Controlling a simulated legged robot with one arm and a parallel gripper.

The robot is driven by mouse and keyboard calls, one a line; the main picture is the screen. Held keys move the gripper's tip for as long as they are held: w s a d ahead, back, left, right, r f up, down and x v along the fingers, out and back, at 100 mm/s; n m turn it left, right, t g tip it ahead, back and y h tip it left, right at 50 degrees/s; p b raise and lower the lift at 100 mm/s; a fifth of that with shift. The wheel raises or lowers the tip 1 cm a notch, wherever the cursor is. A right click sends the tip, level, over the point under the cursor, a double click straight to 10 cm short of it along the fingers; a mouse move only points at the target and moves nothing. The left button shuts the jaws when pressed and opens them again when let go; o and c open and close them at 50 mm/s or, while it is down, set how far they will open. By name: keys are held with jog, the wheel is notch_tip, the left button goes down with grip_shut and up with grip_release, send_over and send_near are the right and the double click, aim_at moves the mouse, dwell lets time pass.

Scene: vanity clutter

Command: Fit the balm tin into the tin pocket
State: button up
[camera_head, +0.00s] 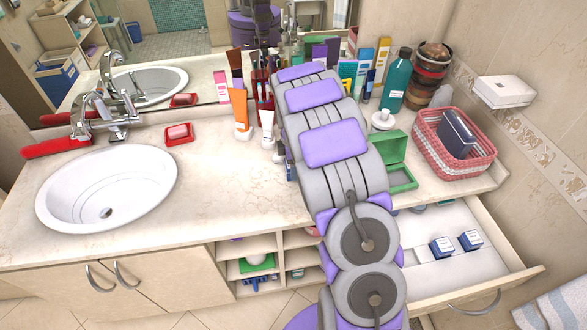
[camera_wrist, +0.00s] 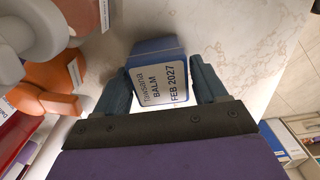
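The balm tin (camera_wrist: 162,80) is a blue block with a pale label reading "BALM" and "FEB 2027". In the wrist view it sits between the two fingers of my gripper (camera_wrist: 160,85), which press against its sides, label towards the camera. The pale marble counter shows behind it. In the head view my arm hides most of the gripper and the tin. The open drawer (camera_head: 485,215) at the right holds two blue-and-white boxes (camera_head: 442,247). I cannot make out which place is the tin pocket.
A green open box (camera_head: 392,172) and a pink woven basket (camera_head: 453,145) stand right of my arm.

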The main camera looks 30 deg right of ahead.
jog(key=shift+a, duration=0.2)
jog(key=shift+c, duration=1.4)
jog(key=shift+d, duration=0.5)
jog(key=c, duration=0.6)
jog(key=shift+a, duration=0.15)
